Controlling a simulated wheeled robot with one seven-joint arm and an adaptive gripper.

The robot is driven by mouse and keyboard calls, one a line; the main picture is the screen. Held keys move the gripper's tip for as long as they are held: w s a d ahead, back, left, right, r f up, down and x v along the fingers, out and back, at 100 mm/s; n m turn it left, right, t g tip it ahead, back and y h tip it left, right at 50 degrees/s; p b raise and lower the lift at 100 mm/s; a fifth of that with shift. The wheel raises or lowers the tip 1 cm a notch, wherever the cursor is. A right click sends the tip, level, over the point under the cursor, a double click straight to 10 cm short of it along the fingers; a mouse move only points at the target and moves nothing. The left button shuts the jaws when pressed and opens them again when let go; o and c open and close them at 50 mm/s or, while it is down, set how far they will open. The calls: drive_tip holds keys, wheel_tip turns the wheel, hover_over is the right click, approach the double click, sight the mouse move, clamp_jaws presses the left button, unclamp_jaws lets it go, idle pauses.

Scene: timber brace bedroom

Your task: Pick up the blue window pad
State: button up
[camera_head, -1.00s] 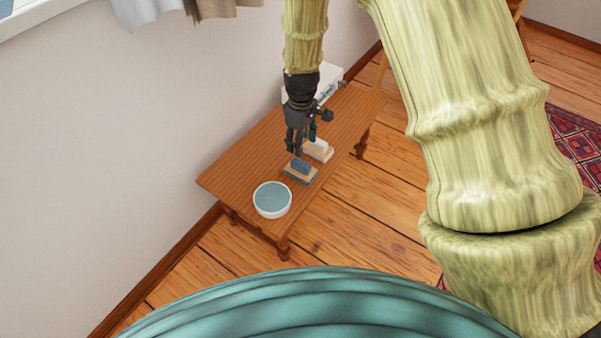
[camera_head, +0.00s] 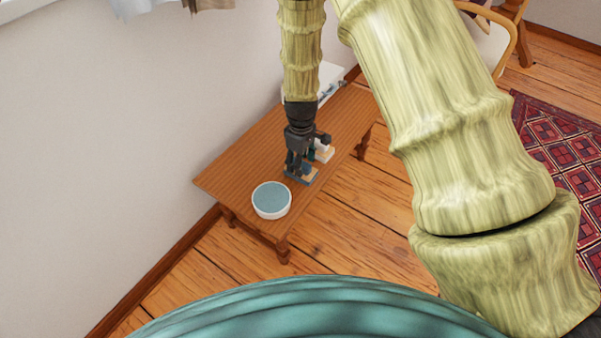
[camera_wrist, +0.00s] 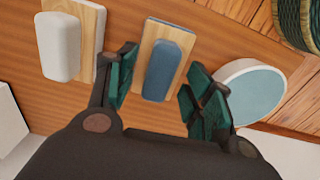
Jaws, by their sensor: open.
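The blue window pad (camera_wrist: 161,70) is a wooden board with a blue block on top. It lies on the wooden table (camera_head: 240,160), and in the head view (camera_head: 312,176) my gripper partly hides it. My gripper (camera_head: 297,173) is open and points down at the pad. In the wrist view my gripper (camera_wrist: 158,90) has one green-padded finger on each side of the pad's near part. I cannot tell whether either finger touches it.
A similar white pad (camera_wrist: 62,47) lies left of the blue one in the wrist view. A round white bowl with blue contents (camera_head: 271,200) stands near the table's front end, close to my right-hand finger in the wrist view. A wall runs along the table's left side.

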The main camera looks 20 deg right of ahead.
drive_tip(key=shift+f, duration=0.6)
clamp_jaws()
drive_tip(key=shift+r, duration=0.15)
wheel_tip(320, 180, up, 4)
drive_tip(key=shift+p, duration=0.95)
drive_tip(key=s+p, duration=0.2)
drive_tip(key=s, duration=1.4)
drive_tip(key=shift+r+p, duration=0.35)
drive_tip(key=shift+r, duration=0.05)
